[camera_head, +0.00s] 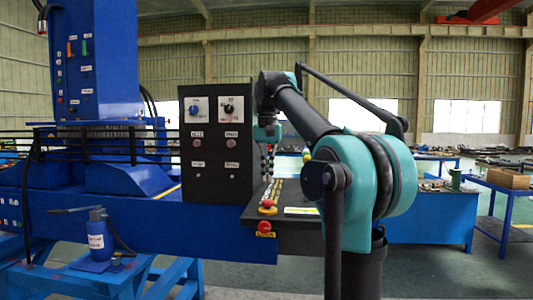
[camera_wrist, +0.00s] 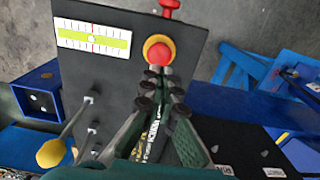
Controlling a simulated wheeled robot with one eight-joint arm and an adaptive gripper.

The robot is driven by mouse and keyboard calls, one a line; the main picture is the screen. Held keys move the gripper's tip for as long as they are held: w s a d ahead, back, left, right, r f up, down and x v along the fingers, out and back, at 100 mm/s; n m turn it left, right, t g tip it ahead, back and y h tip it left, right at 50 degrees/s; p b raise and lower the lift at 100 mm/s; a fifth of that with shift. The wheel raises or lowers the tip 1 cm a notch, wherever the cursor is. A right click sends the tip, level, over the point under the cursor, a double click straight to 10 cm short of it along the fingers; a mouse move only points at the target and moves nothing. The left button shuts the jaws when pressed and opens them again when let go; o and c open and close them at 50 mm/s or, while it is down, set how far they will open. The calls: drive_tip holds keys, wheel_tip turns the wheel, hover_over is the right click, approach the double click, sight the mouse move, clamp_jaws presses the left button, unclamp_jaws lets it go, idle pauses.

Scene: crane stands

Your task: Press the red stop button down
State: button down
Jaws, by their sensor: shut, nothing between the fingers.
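The red stop button (camera_head: 267,203) has a yellow ring and stands on the sloping dark top of the control panel (camera_head: 292,235). In the wrist view the red button (camera_wrist: 158,53) shows just beyond my fingertips. A second red knob (camera_head: 264,227) sits on the panel's front edge below it, and its red part shows at the top of the wrist view (camera_wrist: 170,5). My gripper (camera_wrist: 159,72) is shut and empty, its tips overlapping the button's near edge in the picture. In the head view my gripper (camera_head: 268,165) points down, above the panel; I see no contact.
A tall black box (camera_head: 216,178) with knobs stands left of my gripper. A lever with a yellow knob (camera_wrist: 51,153) rises from the panel. A white and yellow gauge strip (camera_wrist: 92,38) lies beside the button. A blue machine column (camera_head: 95,70) stands at left.

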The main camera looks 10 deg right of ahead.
wheel_tip(320, 180, up, 8)
drive_tip(key=shift+f, duration=0.15)
idle(0.5)
